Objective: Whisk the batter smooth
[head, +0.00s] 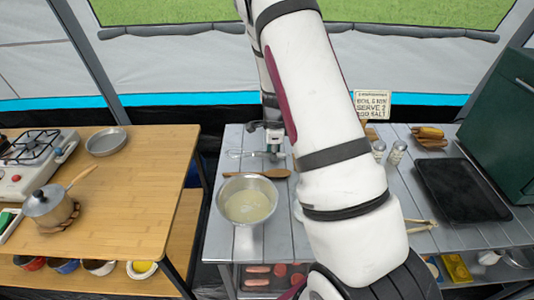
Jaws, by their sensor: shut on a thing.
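A steel bowl (226,218) stands on the grey slatted table (223,245), toward its left edge. Pale batter (248,206) lies in it, with a slightly uneven surface. A wire whisk (246,154) lies flat or just above the table behind the bowl, its wire end pointing left. My gripper (273,150) is at the whisk's right end, shut on the whisk's handle. The fingertips are small and partly hidden. My arm comes down across the middle of the view and covers part of the table.
A wooden spoon (262,173) lies between whisk and bowl. Two shakers (397,152), tongs (421,223) and a black tray (462,190) are right of my arm. A wooden table (130,190) with a saucepan (48,205) stands left, across a gap.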

